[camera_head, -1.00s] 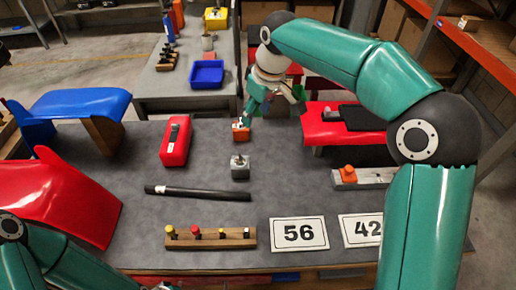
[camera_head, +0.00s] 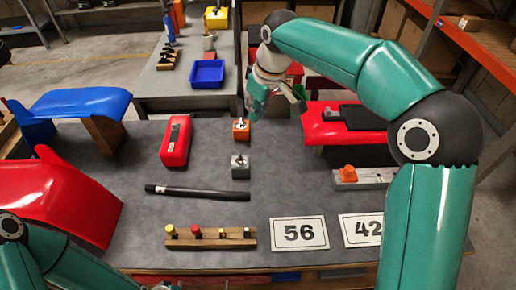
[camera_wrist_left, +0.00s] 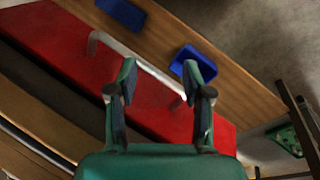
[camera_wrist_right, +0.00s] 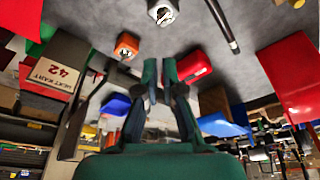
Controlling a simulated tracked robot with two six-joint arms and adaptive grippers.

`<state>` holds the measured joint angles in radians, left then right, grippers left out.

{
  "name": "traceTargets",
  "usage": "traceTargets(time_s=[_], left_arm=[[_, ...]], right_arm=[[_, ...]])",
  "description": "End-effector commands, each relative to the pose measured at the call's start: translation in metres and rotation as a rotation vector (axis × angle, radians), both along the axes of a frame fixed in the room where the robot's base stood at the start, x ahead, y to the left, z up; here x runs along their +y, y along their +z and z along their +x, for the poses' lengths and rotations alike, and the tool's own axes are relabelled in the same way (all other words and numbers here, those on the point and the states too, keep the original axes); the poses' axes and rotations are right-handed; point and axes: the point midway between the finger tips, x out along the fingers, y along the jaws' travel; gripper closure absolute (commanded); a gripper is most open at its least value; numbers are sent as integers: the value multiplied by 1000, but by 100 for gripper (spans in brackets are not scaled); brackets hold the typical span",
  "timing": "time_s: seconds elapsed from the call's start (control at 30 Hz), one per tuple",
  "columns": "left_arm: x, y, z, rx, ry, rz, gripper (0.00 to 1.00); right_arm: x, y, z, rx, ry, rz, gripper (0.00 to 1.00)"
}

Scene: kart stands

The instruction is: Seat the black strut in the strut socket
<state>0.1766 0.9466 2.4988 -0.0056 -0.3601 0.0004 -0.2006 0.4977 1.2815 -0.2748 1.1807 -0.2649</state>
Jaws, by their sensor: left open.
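The black strut (camera_head: 197,193) lies flat on the grey table, a little left of the middle. A grey block (camera_head: 240,168) with a metal fitting on top stands behind its right end. An orange block (camera_head: 240,132) with a similar fitting stands further back. I cannot tell which is the strut socket. My right gripper (camera_head: 250,112) is just above and right of the orange block. In the right wrist view its fingers (camera_wrist_right: 161,75) are nearly together with nothing between them. In the left wrist view my left gripper (camera_wrist_left: 157,82) is open and empty, over a red surface.
A red box (camera_head: 175,143) stands left of the blocks. A wooden rack with capped pegs (camera_head: 211,243) and a 56 card (camera_head: 299,234) lie in front. Red (camera_head: 50,205) and blue (camera_head: 75,104) panels stand at left. The table around the strut is clear.

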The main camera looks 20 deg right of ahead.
Motion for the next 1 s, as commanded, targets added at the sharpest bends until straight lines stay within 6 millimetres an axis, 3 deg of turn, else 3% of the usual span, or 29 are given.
traceTargets(time_s=[0.03, 0.2, 0.27, 0.67, 1.0], left_arm=[[0, 0, 0, 0, 0, 0, 50], [0, 0, 0, 0, 0, 0, 50], [0, 0, 0, 0, 0, 0, 50], [0, 0, 0, 0, 0, 0, 50], [0, -6, 0, 0, 0, 0, 50]], right_arm=[[0, 0, 0, 0, 0, 0, 80], [0, 0, 0, 0, -1, 0, 52], [0, 0, 0, 0, -1, 0, 45], [-1, 4, -1, -2, -1, 0, 45], [-7, 48, -12, -6, -2, 2, 45]])
